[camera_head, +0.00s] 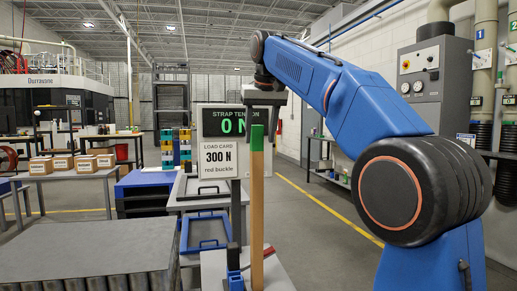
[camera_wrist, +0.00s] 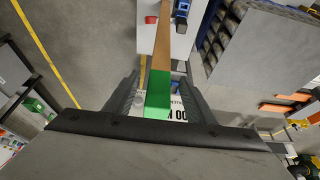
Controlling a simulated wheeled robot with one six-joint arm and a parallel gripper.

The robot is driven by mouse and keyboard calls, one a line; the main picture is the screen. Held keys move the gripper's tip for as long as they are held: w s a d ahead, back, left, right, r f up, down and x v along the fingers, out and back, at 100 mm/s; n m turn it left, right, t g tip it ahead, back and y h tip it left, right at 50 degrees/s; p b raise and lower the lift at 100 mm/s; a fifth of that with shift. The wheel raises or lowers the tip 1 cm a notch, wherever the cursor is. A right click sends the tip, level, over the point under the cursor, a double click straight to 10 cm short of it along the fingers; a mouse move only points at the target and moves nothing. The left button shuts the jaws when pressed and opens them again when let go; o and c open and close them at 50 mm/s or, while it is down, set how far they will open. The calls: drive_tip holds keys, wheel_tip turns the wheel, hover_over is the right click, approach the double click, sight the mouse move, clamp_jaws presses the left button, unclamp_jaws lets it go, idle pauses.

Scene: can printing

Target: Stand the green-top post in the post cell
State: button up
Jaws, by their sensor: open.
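The green-top post is a long wooden bar, upright in the head view (camera_head: 257,200), with its green end (camera_head: 257,138) up. Its foot is at a small grey-white table (camera_head: 282,274), and its exact support is unclear. My gripper (camera_head: 268,108) is open just above the green end and points down. In the wrist view, my gripper (camera_wrist: 160,84) has one dark finger on each side of the green end (camera_wrist: 158,95). I cannot tell whether either finger touches it. I cannot make out the post cell for certain.
A red part (camera_wrist: 151,19) and a blue part (camera_wrist: 182,17) sit beside the post on the small table. A sign (camera_head: 228,142) reading 300 N and red buckle stands behind the post. A grey roller table (camera_head: 85,245) is at left, with cardboard boxes (camera_head: 62,162) beyond.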

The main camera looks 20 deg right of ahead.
drive_tip(key=shift+v, duration=1.9)
